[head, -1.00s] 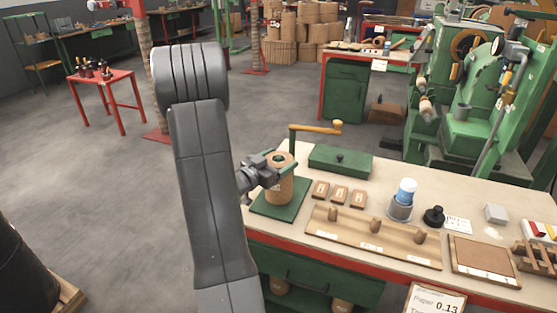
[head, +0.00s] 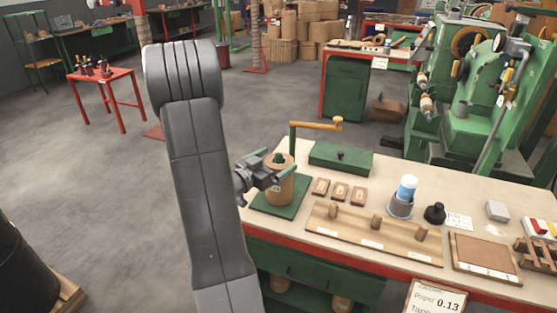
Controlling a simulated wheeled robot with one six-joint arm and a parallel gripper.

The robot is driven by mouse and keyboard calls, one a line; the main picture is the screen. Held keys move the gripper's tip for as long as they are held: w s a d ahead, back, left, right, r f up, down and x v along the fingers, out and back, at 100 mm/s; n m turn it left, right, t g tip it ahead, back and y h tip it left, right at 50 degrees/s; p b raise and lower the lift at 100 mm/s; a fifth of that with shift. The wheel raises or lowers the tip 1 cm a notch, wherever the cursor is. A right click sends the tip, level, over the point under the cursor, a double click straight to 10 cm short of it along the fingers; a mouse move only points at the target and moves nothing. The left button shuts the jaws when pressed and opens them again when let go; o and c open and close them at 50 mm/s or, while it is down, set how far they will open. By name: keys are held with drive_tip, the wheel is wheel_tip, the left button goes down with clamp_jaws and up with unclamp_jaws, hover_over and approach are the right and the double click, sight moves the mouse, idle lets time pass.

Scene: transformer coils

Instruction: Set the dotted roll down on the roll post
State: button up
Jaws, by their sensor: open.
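A brown paper roll (head: 284,188) stands upright on the green base plate (head: 298,207) at the left end of the bench. The green top of the roll post (head: 280,157) shows in the roll's core, so the roll sits around the post. I cannot make out dots on it at this size; a small pale mark shows on its side. My gripper (head: 268,170) is open at the left side of the roll, with its fingers close to the roll's upper part. I cannot tell whether a finger still touches it. My arm hides the area to the left.
A green crank with a wooden handle (head: 322,125) rises behind the roll. A green box (head: 340,158), small wooden blocks (head: 340,191) and a pegged wooden board (head: 375,238) lie to the right.

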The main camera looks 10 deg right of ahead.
drive_tip(key=v, duration=1.2)
drive_tip(key=shift+b, duration=0.45)
drive_tip(key=shift+d, duration=0.1)
drive_tip(key=p+x, duration=0.1)
drive_tip(key=x, duration=1.2)
drive_tip(key=shift+w+d+r, duration=0.1)
drive_tip(key=shift+w+d, duration=0.1)
drive_tip(key=shift+d, duration=0.15)
drive_tip(key=shift+w+r+p, duration=0.1)
drive_tip(key=shift+r+p, duration=0.4)
drive_tip(key=shift+p, duration=0.15)
drive_tip(key=shift+r+p, duration=0.35)
drive_tip(key=shift+r, duration=0.15)
drive_tip(key=shift+f, duration=0.15)
